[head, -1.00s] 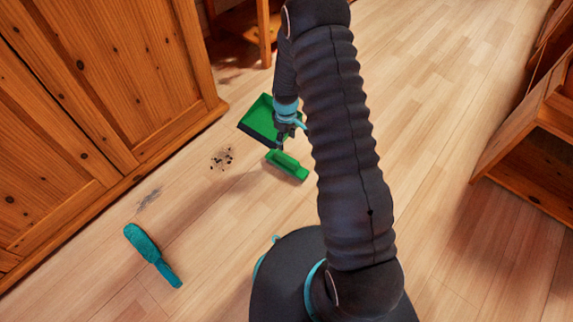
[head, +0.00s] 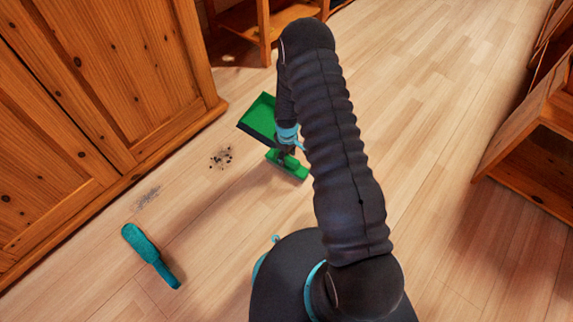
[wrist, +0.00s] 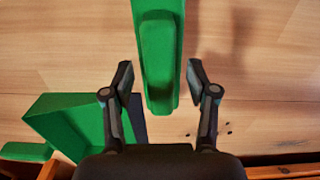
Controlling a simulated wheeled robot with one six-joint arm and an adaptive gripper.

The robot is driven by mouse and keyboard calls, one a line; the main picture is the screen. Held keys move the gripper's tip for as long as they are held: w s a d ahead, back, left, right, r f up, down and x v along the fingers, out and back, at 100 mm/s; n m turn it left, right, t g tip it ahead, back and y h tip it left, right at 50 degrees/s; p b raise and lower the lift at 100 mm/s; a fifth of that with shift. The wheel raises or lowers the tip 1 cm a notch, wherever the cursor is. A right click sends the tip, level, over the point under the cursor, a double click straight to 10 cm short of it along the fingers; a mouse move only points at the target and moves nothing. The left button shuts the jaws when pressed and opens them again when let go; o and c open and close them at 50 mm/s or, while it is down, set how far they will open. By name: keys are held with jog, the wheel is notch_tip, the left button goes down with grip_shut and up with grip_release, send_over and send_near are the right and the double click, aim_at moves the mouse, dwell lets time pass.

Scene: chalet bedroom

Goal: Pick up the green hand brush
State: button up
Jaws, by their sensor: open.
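The green hand brush (head: 289,166) lies on the wooden floor beside the green dustpan (head: 260,116), partly hidden by my gripper in the head view. In the wrist view the brush (wrist: 160,50) runs from the top edge down to between my fingers, its near end a little past the fingertips. My gripper (wrist: 158,78) is open, with one finger on each side of the brush and a gap visible on both sides. My gripper (head: 285,154) is low over the brush in the head view. I cannot tell its exact height above the floor.
A teal brush (head: 150,254) lies at the lower left. Dark crumbs (head: 221,158) and a grey dust patch (head: 148,197) lie on the floor. A wooden cabinet (head: 100,95) stands at left and shelves (head: 535,125) at right. The dustpan (wrist: 75,120) is close to my left finger.

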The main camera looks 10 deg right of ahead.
grip_shut()
jog(key=shift+r, duration=0.1)
dwell(0.3)
